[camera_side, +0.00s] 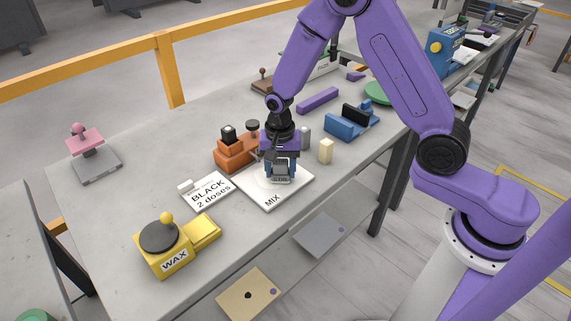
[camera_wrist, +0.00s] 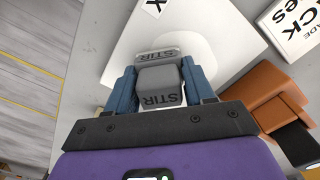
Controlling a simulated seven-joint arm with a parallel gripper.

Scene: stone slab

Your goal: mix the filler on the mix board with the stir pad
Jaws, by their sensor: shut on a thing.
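The white mix board (camera_side: 271,200), marked MIX, lies flat on the stone slab. It also shows in the wrist view (camera_wrist: 115,60). A pale round patch, seemingly the filler (camera_wrist: 199,44), lies on the board. My gripper (camera_side: 279,168) is over the board, pointing down. Its blue fingers are shut on the grey stir pad (camera_wrist: 160,80), marked STIR, which also shows in the side view (camera_side: 281,178). The pad is low at the board, at the edge of the pale patch in the wrist view. Its underside is hidden, so I cannot tell whether it touches.
An orange dispenser (camera_side: 232,153) stands close at the board's left. A card reading BLACK 2 doses (camera_side: 209,192) lies in front of it. A yellow WAX tin (camera_side: 174,245) stands front left. A cream block (camera_side: 326,150) and a blue holder (camera_side: 350,125) stand to the right.

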